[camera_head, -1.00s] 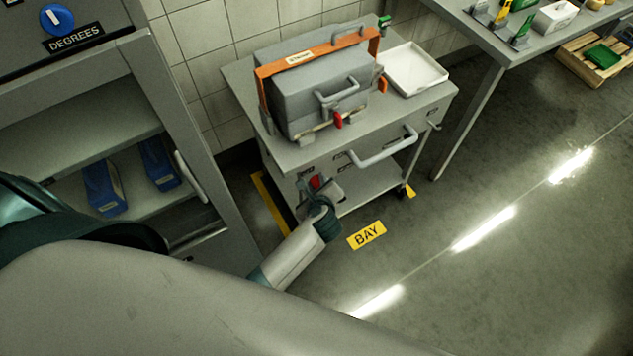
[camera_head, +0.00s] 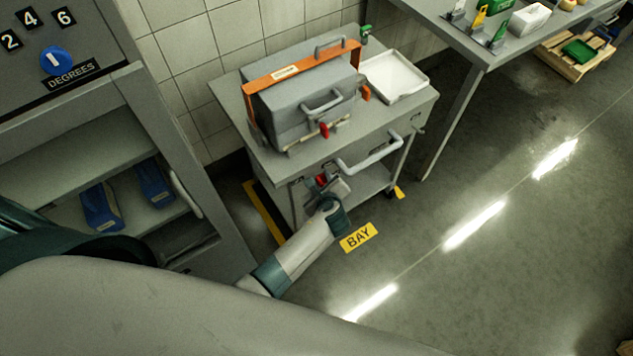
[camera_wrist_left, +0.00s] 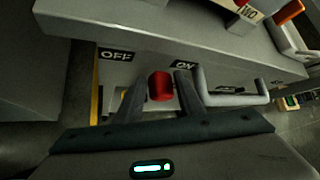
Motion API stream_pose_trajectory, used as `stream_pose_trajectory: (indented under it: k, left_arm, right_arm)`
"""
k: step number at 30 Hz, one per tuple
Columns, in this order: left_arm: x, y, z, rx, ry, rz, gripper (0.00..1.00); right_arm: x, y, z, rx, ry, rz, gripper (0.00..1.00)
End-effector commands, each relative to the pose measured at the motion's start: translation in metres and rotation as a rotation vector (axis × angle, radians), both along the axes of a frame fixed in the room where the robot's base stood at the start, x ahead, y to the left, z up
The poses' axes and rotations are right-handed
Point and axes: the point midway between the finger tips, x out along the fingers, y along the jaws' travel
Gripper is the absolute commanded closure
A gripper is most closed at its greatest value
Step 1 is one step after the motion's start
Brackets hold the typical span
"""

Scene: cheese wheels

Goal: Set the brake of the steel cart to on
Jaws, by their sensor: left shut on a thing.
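The steel cart (camera_head: 300,165) stands against the tiled wall. Its brake has a red knob (camera_head: 321,180) on the front, below the top edge. My left gripper (camera_head: 326,188) is at the cart's front and shut on this knob. In the left wrist view the red knob (camera_wrist_left: 160,86) sits between the two fingers. The OFF label (camera_wrist_left: 115,55) is above and left of it; the ON label (camera_wrist_left: 185,65) is above and right, and the knob is nearer ON. The fingers partly hide the panel. My right gripper is not in view.
A grey case with an orange strap (camera_head: 300,90) and a white tray (camera_head: 394,77) are on the cart. A bar handle (camera_head: 368,158) juts out right of the brake. A grey cabinet (camera_head: 165,120) stands left, a table (camera_head: 490,50) right. The floor in front is clear.

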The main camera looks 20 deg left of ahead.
Motion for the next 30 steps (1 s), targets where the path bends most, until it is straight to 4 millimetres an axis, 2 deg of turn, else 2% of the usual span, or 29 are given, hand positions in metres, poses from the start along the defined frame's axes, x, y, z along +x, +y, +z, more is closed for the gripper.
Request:
stream_pose_trajectory:
  k: [3,17,18,19,30]
  left_arm:
    - [0.0053,-0.0067,0.0026,-0.006,-0.007,-0.006,1.0]
    - [0.0056,-0.0072,0.0011,-0.007,-0.005,-0.006,1.0]
    - [0.0055,-0.0073,0.001,-0.006,-0.004,-0.006,0.58]
    - [0.0054,-0.007,0.0008,-0.005,-0.004,-0.005,0.55]
    - [0.0026,-0.0045,-0.0004,-0.001,0.001,-0.002,0.55]
  right_arm:
    - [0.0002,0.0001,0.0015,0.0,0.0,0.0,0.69]
    - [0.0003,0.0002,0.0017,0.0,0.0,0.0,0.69]
    - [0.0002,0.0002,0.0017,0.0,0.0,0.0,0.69]
    - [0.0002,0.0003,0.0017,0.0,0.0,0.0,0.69]
    - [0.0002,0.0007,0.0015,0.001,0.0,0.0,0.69]
